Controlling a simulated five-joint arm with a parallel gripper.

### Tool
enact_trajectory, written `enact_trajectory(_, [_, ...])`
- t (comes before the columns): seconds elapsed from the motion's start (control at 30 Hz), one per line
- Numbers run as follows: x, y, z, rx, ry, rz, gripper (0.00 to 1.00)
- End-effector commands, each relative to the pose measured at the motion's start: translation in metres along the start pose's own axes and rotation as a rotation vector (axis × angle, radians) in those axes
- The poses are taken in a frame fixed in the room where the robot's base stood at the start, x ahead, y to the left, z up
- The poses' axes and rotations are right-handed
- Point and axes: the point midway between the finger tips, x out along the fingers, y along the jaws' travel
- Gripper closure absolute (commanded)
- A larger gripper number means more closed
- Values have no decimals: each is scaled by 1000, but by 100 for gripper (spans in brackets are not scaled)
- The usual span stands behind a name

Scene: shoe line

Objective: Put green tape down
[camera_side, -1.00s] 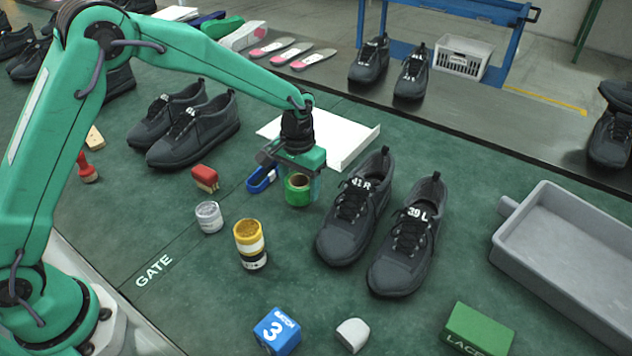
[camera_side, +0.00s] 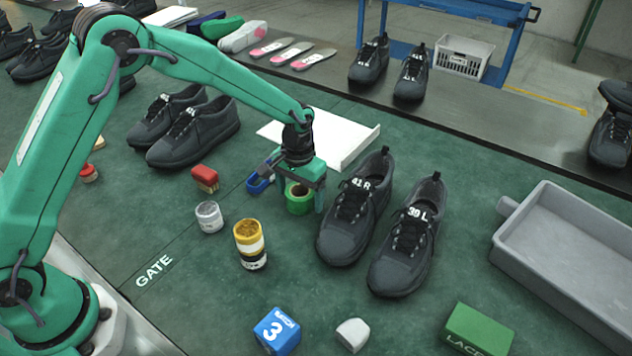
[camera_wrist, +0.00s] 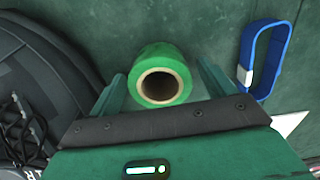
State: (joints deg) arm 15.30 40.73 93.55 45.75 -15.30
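The green tape (camera_side: 299,205) is a short roll with a brown core, its hole facing up. It appears to rest on the green mat, left of the grey shoe marked 41 R (camera_side: 346,222). My gripper (camera_side: 299,197) is low around the roll, one finger on each side. In the wrist view the green tape (camera_wrist: 161,55) sits between the fingers of my gripper (camera_wrist: 163,75), with gaps on both sides, so the fingers are open. The roll's underside is hidden in both views.
A blue strap loop (camera_side: 259,182) lies close left of the roll; a white tray (camera_side: 335,140) is behind.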

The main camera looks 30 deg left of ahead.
Motion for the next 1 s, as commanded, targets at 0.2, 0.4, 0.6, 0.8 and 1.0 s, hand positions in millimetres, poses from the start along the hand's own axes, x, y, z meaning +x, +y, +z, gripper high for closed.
enact_trajectory(0.2, [-2, 0, 0, 0, 1, 0, 18])
enact_trajectory(0.4, [-14, 0, 0, 0, 2, 1, 18])
enact_trajectory(0.6, [-40, 0, -1, 0, 5, 1, 18])
enact_trajectory(0.8, [-73, 0, -1, 0, 4, 1, 18])
enact_trajectory(1.0, [-103, 0, -1, 0, 3, 1, 18])
